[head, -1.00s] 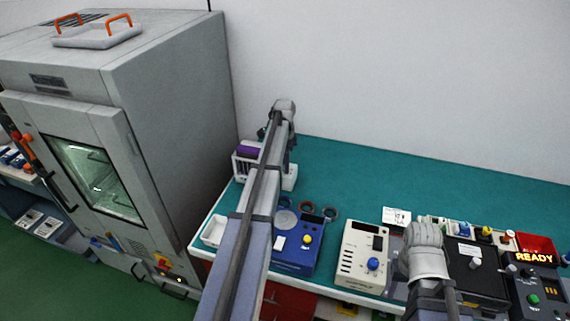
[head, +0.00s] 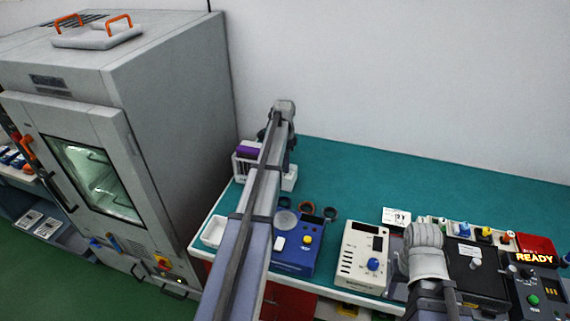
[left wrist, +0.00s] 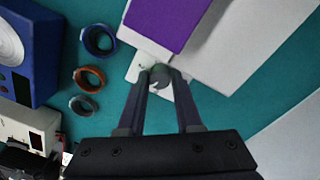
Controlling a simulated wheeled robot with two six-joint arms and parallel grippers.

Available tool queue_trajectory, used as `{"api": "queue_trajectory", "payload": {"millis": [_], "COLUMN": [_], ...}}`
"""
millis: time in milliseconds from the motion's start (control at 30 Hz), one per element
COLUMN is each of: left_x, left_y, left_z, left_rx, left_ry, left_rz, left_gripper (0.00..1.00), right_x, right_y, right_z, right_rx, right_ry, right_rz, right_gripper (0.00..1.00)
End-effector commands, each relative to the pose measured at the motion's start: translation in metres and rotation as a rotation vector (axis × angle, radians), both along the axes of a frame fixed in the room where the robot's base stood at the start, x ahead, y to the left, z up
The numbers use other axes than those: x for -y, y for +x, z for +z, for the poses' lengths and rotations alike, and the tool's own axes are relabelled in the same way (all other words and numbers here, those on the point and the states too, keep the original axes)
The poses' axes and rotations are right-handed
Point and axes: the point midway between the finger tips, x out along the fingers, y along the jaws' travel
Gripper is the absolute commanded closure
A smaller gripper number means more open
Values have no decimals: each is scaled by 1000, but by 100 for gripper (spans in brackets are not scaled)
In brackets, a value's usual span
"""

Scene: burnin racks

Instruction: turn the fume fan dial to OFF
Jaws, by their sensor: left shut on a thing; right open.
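My left gripper (left wrist: 160,82) is shut on a small round grey dial (left wrist: 161,76) with a pale pointer mark, in the left wrist view. The dial is on a white unit (left wrist: 142,70) beside a purple block. The printed marks around it are too small or covered to read, so I cannot tell the setting. In the head view the white unit (head: 289,182) shows partly behind my left arm, which hides the dial. My right arm reaches over the bench at the right of the head view; its gripper fingers are hidden.
The purple block (head: 248,152) stands in a white rack beside the grey chamber (head: 180,110). A blue instrument (head: 296,256), several rings, a white meter (head: 362,257) and a black tester with a READY display (head: 534,258) line the bench front. The teal bench top (head: 370,175) behind is clear.

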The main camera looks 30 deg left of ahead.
Motion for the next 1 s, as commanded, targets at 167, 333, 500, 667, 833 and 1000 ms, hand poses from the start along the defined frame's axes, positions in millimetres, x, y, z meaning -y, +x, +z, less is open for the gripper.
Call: {"api": "queue_trajectory", "payload": {"millis": [167,333,500,667,833,1000], "left_x": [0,0,0,0,0,1], "left_y": [-1,-1,-1,-2,-2,-2], "left_z": [0,0,0,0,0,0], "left_rx": [0,-1,0,-1,0,0], "left_ry": [-1,-1,0,0,0,0], "left_rz": [134,290,439,563,670,741], "left_gripper": [100,100,100,100,100,100], "right_x": [0,0,0,0,0,0], "right_y": [0,0,0,0,0,0], "right_z": [0,0,0,0,0,0], "right_rx": [0,0,0,0,0,0], "right_ry": [0,0,0,0,0,0], "right_rz": [0,0,0,0,0,0], "right_gripper": [50,50,50,50,50,50]}}
